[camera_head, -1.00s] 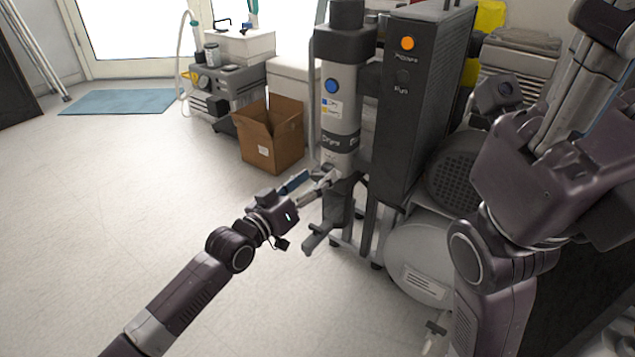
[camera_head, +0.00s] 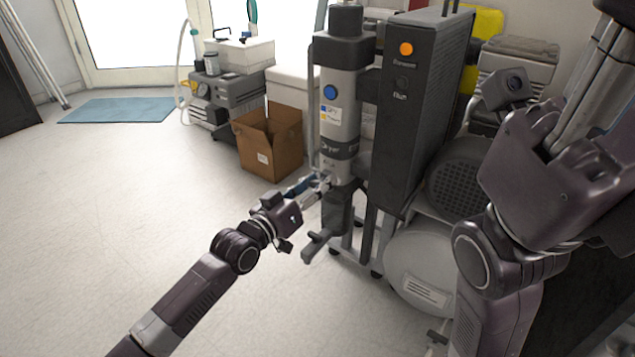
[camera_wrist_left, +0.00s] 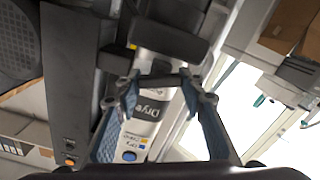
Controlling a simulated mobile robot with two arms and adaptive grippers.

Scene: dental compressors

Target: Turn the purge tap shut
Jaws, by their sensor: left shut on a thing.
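The dryer column (camera_head: 340,105) stands upright at the middle of the head view, with a blue button and a "Dryer" label. My left gripper (camera_head: 324,182) is at its lower part, just below the label. In the left wrist view, the fingertips of my left gripper (camera_wrist_left: 160,88) are on both ends of a short dark bar, which I take as the purge tap's handle (camera_wrist_left: 160,80). The gripper is shut on it. The fingers partly hide the tap in the head view.
A tall dark cabinet (camera_head: 425,110) with an orange light stands right of the column. A grey lever-like part (camera_head: 318,243) juts out below my left gripper. An open cardboard box (camera_head: 270,145) stands behind it. The floor (camera_head: 130,200) at the left is clear.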

